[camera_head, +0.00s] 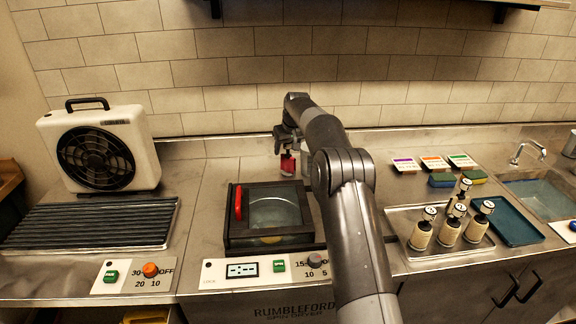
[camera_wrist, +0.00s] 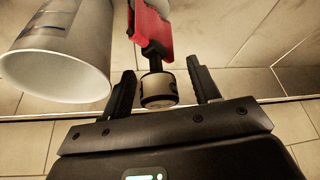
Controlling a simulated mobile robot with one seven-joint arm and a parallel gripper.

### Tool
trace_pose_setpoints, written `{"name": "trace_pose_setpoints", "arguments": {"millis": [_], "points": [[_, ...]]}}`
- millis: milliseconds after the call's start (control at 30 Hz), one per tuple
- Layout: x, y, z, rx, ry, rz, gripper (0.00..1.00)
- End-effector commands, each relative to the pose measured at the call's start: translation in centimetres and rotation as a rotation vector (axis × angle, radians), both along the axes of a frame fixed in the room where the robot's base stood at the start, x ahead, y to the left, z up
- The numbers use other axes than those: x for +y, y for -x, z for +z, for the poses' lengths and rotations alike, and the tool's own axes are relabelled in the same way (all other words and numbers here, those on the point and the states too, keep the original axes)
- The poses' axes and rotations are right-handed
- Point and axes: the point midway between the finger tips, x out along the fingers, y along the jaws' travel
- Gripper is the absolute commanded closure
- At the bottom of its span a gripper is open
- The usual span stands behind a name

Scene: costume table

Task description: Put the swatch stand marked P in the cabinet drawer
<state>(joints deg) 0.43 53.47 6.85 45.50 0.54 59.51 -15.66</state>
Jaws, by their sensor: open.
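A small stand with a red swatch (camera_head: 288,164) is at the back of the counter behind the spin dryer. In the wrist view it has a red and black part (camera_wrist: 152,32) and a pale round end (camera_wrist: 158,90). My gripper (camera_head: 285,135) is open, and this round end lies between its fingers (camera_wrist: 160,88), apparently not gripped. No letter P is readable on it. Several cream stands (camera_head: 450,232) with white round marks stand on a tray at the right; their marks are too small to read. Dark cabinet handles (camera_head: 506,292) show at the lower right front; no open drawer is visible.
A white cup (camera_wrist: 60,60) is close beside the fingers. The spin dryer (camera_head: 235,245) with a red handle stands in front. Swatch cards (camera_head: 433,163), sponges (camera_head: 441,180), a blue tray (camera_head: 508,225) and a sink (camera_head: 545,195) are at the right.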

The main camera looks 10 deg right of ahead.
Motion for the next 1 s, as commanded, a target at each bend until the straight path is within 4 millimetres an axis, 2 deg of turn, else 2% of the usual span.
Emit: {"name": "trace_pose_setpoints", "arguments": {"millis": [200, 867, 1000], "points": [[0.01, -0.10, -0.15, -0.001, 0.001, 0.000, 0.44], [0.02, -0.06, -0.13, -0.001, 0.000, 0.000, 0.98], [0.02, -0.07, -0.13, -0.001, 0.000, 0.000, 1.00]]}}
